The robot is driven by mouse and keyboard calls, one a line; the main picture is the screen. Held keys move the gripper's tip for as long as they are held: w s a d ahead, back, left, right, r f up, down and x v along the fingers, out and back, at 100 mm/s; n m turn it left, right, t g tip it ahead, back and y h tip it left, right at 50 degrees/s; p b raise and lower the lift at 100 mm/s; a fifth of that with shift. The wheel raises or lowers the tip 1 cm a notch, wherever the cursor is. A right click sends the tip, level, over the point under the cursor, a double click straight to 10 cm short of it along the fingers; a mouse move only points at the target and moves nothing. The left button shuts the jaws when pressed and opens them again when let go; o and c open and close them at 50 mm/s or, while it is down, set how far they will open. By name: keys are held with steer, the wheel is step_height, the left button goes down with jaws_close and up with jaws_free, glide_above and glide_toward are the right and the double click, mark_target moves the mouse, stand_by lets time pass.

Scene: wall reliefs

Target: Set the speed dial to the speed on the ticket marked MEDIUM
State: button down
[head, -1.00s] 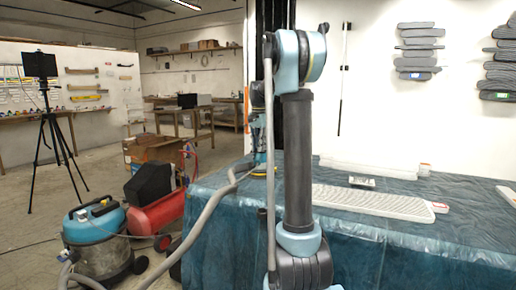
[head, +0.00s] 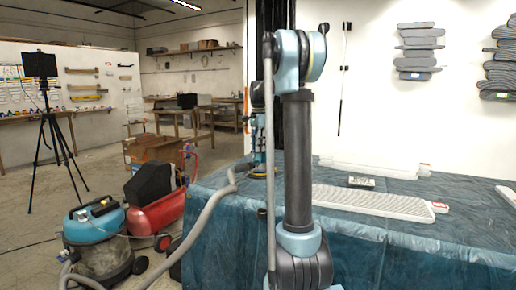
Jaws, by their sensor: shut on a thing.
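A blue upright tool (head: 257,158) with a yellowish band near its base stands at the table's left end, partly hidden behind my arm. A grey hose runs close to it. I cannot make out a speed dial on it. A small pale card (head: 361,182) with dark marks stands on the table right of my arm; its writing is too small to read, so I cannot tell if it is the MEDIUM ticket. My blue and black arm fills the middle of the view.
The table (head: 430,236) has a teal cover. The hose (head: 205,212) loops down beside a blue vacuum (head: 95,235) and a red compressor (head: 157,212). A tripod (head: 52,135) stands far left.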

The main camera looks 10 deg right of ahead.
steer(key=c, duration=1.4)
jaws_free()
steer(key=shift+c, duration=0.2)
steer(key=shift+r, duration=0.1)
step_height(320, 180, up, 12)
